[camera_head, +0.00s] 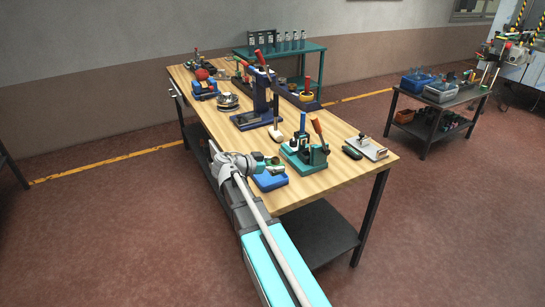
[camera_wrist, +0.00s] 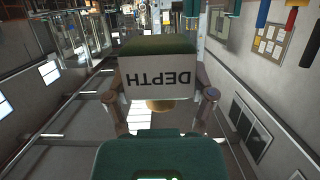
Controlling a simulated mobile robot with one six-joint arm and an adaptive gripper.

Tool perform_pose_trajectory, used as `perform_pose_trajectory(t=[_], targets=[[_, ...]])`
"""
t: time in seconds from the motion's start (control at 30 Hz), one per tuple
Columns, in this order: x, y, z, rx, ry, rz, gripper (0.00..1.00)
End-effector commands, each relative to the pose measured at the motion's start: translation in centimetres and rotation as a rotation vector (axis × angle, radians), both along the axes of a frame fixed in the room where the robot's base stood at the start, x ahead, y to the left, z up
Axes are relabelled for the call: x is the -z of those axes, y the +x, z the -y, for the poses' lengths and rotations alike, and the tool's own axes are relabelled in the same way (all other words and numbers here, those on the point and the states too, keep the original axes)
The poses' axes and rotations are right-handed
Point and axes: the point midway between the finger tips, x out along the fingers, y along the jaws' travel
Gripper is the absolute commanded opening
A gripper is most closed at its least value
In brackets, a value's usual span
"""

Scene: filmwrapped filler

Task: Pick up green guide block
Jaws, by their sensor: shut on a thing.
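The green guide block (camera_wrist: 158,46) fills the middle of the wrist view, a green block with a pale face lettered DEPTH upside down. My gripper (camera_wrist: 162,100) has a finger on each side of it and is shut on it. A brass-coloured round part (camera_wrist: 160,105) shows just below the pale face. A dark green part (camera_wrist: 160,155) fills the bottom of the wrist view; I cannot tell whether it belongs to the block. In the head view my gripper (camera_head: 262,164) is at the near left edge of the bench, with small green parts at its tip.
A blue block (camera_head: 270,181) is just below my gripper on the wooden bench (camera_head: 340,180). A green fixture with red and blue handles (camera_head: 304,155) stands close on the right. A dark blue press (camera_head: 258,105) stands behind. A white plate (camera_head: 367,149) lies at the right end.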

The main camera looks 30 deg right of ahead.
Motion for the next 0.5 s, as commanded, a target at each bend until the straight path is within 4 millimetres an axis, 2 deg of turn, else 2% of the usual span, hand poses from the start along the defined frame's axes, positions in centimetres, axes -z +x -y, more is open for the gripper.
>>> perform_pose_trajectory(t=[0.03, 0.2, 0.5], targets=[[-0.5, -0.8, -0.1, 0.000, -0.001, 0.000, 0.10], [-0.9, -1.8, -0.4, 0.000, -0.001, 0.000, 0.10], [-0.9, -2.1, -0.4, 0.001, -0.001, 0.000, 0.10]])
